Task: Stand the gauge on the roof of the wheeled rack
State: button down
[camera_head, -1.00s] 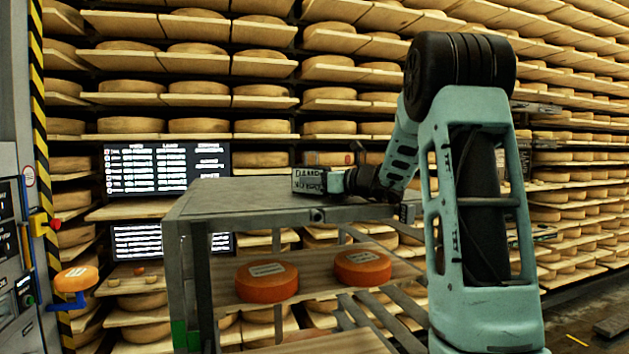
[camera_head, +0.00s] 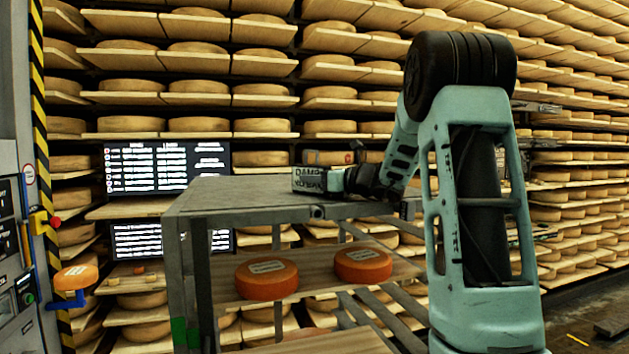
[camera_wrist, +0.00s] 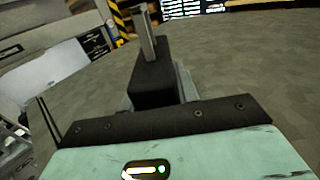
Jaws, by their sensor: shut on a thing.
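The gauge (camera_head: 309,180) is a small box with dark lettering on a pale face. In the head view it is upright at the roof (camera_head: 235,200) of the wheeled rack, over its right half. My gripper (camera_head: 337,181) is shut on it from the right, with the wrist low and nearly level. The gauge's underside seems at or very near the roof surface; I cannot tell if it touches. In the wrist view, my gripper (camera_wrist: 158,75) shows a dark block and a metal upright over the grey roof (camera_wrist: 240,75); the gauge's lettered face is hidden there.
Two orange cheese wheels (camera_head: 267,279) (camera_head: 363,265) lie on the rack's shelf below the roof. Shelves of cheese wheels fill the back wall. A screen (camera_head: 167,168) stands behind the rack, and a control panel (camera_head: 14,245) is at the left. The roof's left part is bare.

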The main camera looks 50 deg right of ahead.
jog(key=shift+f, duration=0.7)
jog(key=c, duration=1)
grip_release()
jog(key=shift+s, duration=0.1)
jog(key=shift+o, duration=0.2)
jog(key=shift+b, duration=0.3)
notch_tip(320, 180, up, 11)
jog(key=shift+r+b, duration=0.2)
jog(key=shift+b, duration=0.6)
